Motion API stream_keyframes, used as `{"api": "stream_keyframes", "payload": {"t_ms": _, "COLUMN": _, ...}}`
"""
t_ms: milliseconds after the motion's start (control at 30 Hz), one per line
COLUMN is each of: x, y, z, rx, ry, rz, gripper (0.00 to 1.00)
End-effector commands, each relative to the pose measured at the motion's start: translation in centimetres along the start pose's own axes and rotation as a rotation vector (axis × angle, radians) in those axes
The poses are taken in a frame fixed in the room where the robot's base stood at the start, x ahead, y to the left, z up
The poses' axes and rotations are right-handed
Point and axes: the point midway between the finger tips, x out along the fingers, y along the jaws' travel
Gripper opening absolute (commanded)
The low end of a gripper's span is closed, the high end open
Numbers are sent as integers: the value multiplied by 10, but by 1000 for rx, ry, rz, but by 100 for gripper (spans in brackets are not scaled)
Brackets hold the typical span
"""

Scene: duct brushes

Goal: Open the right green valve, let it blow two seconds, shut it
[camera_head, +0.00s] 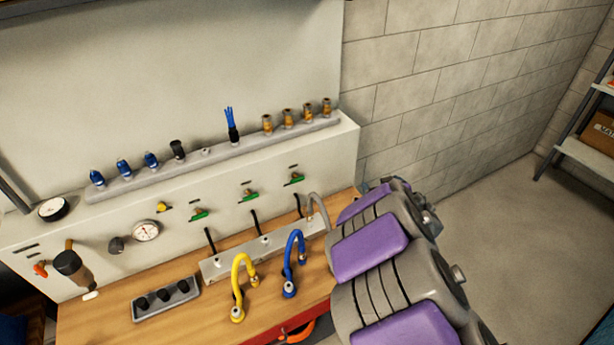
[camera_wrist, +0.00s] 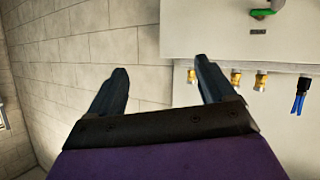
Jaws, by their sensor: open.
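The right green valve (camera_head: 294,179) is on the front of the pale panel, below the brass fittings, with its handle lying roughly level. A green valve handle, apparently the same one, shows at the top right edge of the wrist view (camera_wrist: 263,12), which looks upside down; it is partly cut off. My gripper (camera_wrist: 160,72) is open and empty, its two dark fingers apart. The fingers point toward the wall and the panel's end, with the valve off to one side and not between them. In the head view my arm mostly hides the gripper.
Two more green valves (camera_head: 248,195) (camera_head: 199,214) sit left of it. A yellow hose (camera_head: 240,285) and a blue hose (camera_head: 291,262) stand on the wooden bench (camera_head: 210,318). Brass fittings (camera_head: 288,118) line the ledge. Floor at right (camera_head: 500,240) is clear.

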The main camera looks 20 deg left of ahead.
Motion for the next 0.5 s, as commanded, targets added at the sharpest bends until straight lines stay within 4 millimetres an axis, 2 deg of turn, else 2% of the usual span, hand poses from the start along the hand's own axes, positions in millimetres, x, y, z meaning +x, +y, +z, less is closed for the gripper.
{"api": "stream_keyframes", "payload": {"t_ms": 33, "x": 13, "y": -36, "z": 1, "rx": -10, "ry": 22, "rz": -93, "gripper": 83}}
{"api": "stream_keyframes", "payload": {"t_ms": 100, "x": 23, "y": -76, "z": 3, "rx": -9, "ry": 52, "rz": -203, "gripper": 83}}
{"api": "stream_keyframes", "payload": {"t_ms": 200, "x": 27, "y": -113, "z": 9, "rx": 4, "ry": 79, "rz": -319, "gripper": 83}}
{"api": "stream_keyframes", "payload": {"t_ms": 333, "x": 25, "y": -132, "z": 13, "rx": 22, "ry": 100, "rz": -400, "gripper": 83}}
{"api": "stream_keyframes", "payload": {"t_ms": 500, "x": 28, "y": -130, "z": 15, "rx": 34, "ry": 111, "rz": -420, "gripper": 83}}
